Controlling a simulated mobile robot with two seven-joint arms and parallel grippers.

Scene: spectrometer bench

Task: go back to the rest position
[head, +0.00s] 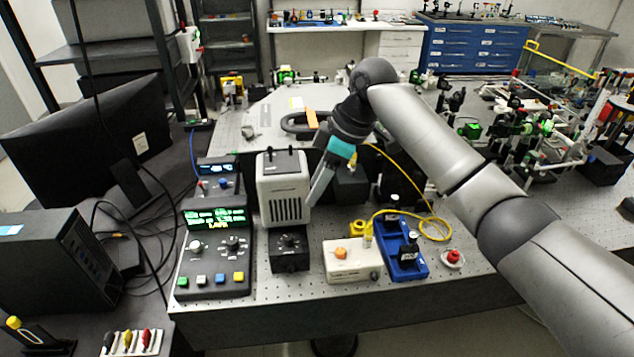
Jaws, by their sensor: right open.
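My right arm reaches in from the right edge, across the bench. My right gripper (319,190), below a teal band, points down and to the left beside the grey vented housing (283,188). Its jaws are open, and I see nothing held between them. I cannot tell whether a finger touches the housing. My left gripper is not in view.
A control console (213,270) stands left of the black knob box (290,262). A white box (345,268), a blue tray (417,268), a yellow cable (437,222) and a red button (453,257) lie along the front edge. Optics crowd the right.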

